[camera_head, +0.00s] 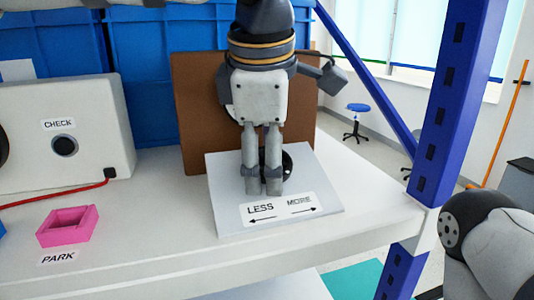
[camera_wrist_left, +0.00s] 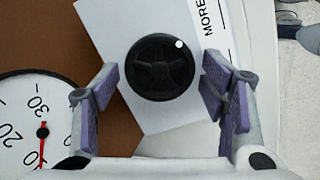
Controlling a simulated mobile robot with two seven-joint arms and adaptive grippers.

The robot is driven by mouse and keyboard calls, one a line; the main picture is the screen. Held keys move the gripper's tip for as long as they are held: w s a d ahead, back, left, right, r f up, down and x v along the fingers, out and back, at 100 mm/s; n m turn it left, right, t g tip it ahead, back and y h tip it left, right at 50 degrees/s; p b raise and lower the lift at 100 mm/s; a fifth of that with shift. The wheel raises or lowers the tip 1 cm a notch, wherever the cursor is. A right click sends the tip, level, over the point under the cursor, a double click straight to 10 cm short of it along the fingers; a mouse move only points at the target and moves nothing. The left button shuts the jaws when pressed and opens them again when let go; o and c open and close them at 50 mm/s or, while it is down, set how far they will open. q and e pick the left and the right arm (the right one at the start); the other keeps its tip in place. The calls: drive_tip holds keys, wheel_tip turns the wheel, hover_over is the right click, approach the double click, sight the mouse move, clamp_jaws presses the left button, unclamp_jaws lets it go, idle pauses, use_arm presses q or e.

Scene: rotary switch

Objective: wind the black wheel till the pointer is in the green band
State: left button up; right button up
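The black wheel (camera_head: 288,160) stands on a light grey plate (camera_head: 225,185) marked LESS and MORE. My left gripper (camera_head: 264,192) comes down from above in front of it and hides much of it. In the left wrist view the wheel (camera_wrist_left: 161,68) shows whole, with spokes and a white dot at its upper right rim. The open fingers (camera_wrist_left: 164,92) are apart, one to each side of the wheel's near part, with gaps visible. A white dial (camera_wrist_left: 35,115) has a red pointer (camera_wrist_left: 42,145) and numbers including 20 and 30. No green band shows. My right gripper is out of view.
A brown board (camera_head: 195,115) stands behind the plate. A white CHECK box (camera_head: 65,110) with a red cable (camera_head: 60,197) and a pink PARK tray (camera_head: 68,227) are at left. A blue post (camera_head: 452,100) bounds the white shelf at right.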

use_arm(q)
drive_tip(key=c, duration=0.7)
drive_tip(key=shift+n, duration=0.3)
drive_tip(key=n, duration=0.3)
drive_tip(key=shift+s+n+t, duration=0.1)
drive_tip(key=shift+n+t, duration=0.2)
drive_tip(key=shift+t, duration=0.1)
drive_tip(key=n, duration=0.3)
drive_tip(key=shift+s+n, duration=0.1)
drive_tip(key=shift+n, duration=0.3)
drive_tip(key=n, duration=0.2)
drive_tip(key=n+t+y, duration=0.1)
drive_tip(key=n, duration=0.2)
drive_tip(key=shift+s+d+f+n, duration=0.1)
drive_tip(key=shift+d+n, duration=0.05)
drive_tip(key=shift+n, duration=0.15)
drive_tip(key=n, duration=0.5)
drive_tip(key=shift+d+y, duration=0.15)
drive_tip(key=shift+y, duration=0.25)
drive_tip(key=shift+n, duration=0.4)
